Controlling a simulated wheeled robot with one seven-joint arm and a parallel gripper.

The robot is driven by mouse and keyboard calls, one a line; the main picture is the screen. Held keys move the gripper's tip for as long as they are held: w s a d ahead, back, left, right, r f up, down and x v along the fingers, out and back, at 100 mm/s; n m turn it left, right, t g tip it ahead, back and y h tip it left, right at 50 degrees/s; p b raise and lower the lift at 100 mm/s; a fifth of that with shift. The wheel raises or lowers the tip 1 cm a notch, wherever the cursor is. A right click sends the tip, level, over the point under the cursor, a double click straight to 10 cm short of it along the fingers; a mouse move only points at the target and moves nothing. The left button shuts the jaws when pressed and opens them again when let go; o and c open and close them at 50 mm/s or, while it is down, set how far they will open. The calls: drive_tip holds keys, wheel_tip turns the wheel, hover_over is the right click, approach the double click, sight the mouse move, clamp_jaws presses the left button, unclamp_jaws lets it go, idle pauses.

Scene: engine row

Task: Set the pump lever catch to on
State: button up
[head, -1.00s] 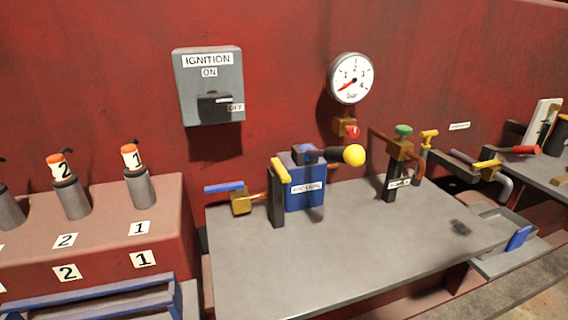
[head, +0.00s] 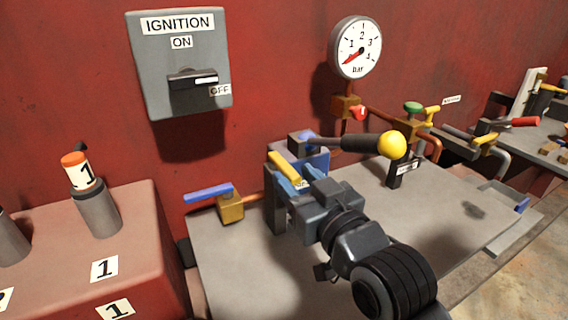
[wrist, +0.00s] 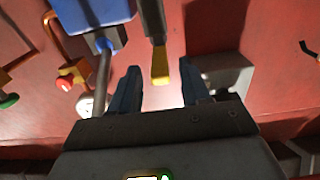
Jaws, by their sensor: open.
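The blue pump (head: 318,160) stands on the grey bench, with a black lever ending in a yellow ball (head: 392,144) that points right. A yellow handle (head: 285,168), apparently the catch, sits on a dark post (head: 275,208) just left of the pump. No on or off mark is readable on it. My gripper (head: 300,178) is open in front of the post and pump, hiding part of both. In the wrist view the yellow handle (wrist: 160,72) shows between the open fingers of my gripper (wrist: 160,88). I cannot tell whether they touch it. The blue pump (wrist: 92,12) is at upper left.
A brass valve with a blue handle (head: 209,192) is left of the post. A gauge (head: 357,47) and red knob (head: 360,113) are above. A green-topped valve (head: 413,107) is to the right. The ignition box (head: 180,65) hangs upper left. The bench's right front (head: 450,225) is mostly clear.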

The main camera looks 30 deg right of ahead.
sight(272, 153)
drive_tip(key=w, duration=0.5)
drive_tip(key=shift+s, duration=0.1)
clamp_jaws()
idle(0.3)
